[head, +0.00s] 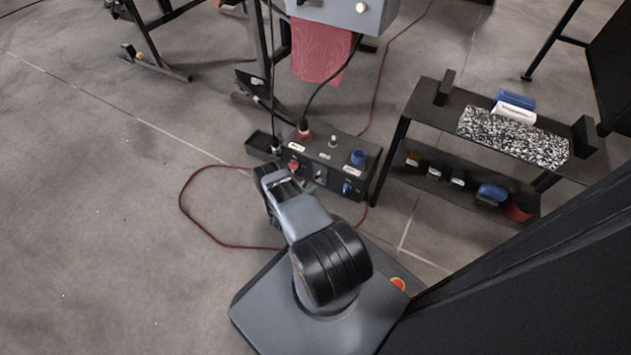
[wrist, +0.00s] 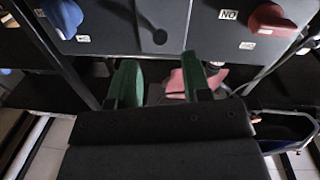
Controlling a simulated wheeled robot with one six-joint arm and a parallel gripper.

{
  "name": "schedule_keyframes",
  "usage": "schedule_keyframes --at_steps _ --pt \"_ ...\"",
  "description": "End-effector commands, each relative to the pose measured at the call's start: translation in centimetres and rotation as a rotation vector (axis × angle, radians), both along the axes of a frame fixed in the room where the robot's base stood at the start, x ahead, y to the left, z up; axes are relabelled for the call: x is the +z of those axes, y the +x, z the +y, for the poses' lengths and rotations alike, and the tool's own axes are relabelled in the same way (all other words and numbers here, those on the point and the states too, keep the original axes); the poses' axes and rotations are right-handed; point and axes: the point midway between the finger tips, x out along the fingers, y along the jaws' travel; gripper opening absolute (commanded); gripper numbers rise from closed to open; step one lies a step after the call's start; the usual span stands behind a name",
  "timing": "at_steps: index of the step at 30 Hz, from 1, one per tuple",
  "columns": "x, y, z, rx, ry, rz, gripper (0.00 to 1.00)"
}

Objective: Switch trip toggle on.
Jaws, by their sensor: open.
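The dark control box (head: 335,150) stands on the floor in front of my base. Its front face carries the trip toggle (head: 320,173), between a red knob (head: 293,164) and a blue knob (head: 347,188). In the wrist view the toggle (wrist: 160,36) is a dark lever with a round tip on a dark plate, and the box face appears upside down. My gripper (wrist: 161,75) is open and empty, its two green fingers apart and just below the toggle in that view, not visibly touching it. Which setting the lever is in, I cannot tell.
An inverted ON label (wrist: 228,14) sits beside the red knob in the wrist view. A black shelf bench (head: 425,125) stands close to the right of the box. A red cable (head: 185,210) loops across the floor at left. Open floor lies further left.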

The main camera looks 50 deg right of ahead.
Motion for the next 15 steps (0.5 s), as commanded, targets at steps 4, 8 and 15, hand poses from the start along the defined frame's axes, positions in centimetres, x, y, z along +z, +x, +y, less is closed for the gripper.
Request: schedule_keyframes --at_steps 4,8,15 --pt "-0.2 0.4 -2.7 -0.003 0.000 -0.002 0.44" --pt "-0.2 0.7 -4.3 -0.001 0.000 -0.001 0.44" --pt "0.0 1.0 -5.9 0.000 0.000 -0.001 0.44"
